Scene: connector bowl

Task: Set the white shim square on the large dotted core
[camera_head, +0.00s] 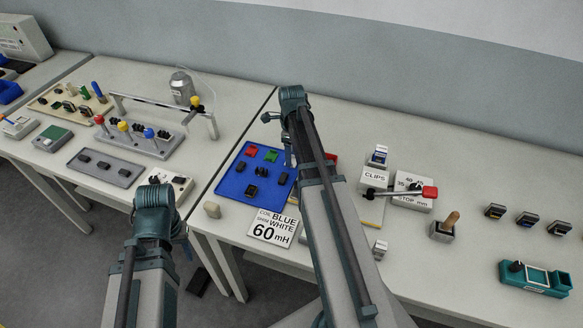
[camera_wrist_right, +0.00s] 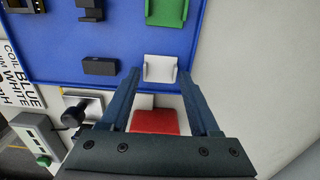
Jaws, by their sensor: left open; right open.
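The white shim (camera_wrist_right: 160,69) lies on the blue tray (camera_wrist_right: 40,55), near its edge, in the right wrist view; my right arm hides it in the head view. My right gripper (camera_wrist_right: 160,74) is open, its fingertips at either side of the shim, with no grip visible. Dark cores lie on the tray, including one block (camera_wrist_right: 100,67) left of the shim and another (camera_wrist_right: 91,10) farther up. I cannot make out dots to tell which is the large dotted core. My left gripper (camera_head: 182,240) is low at the left, away from the tray, its fingers mostly hidden.
A green shim (camera_wrist_right: 166,12) lies beyond the white one. A red part (camera_wrist_right: 154,121) shows between my right fingers. A clip and stop fixture (camera_head: 410,203) stands right of my right arm.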

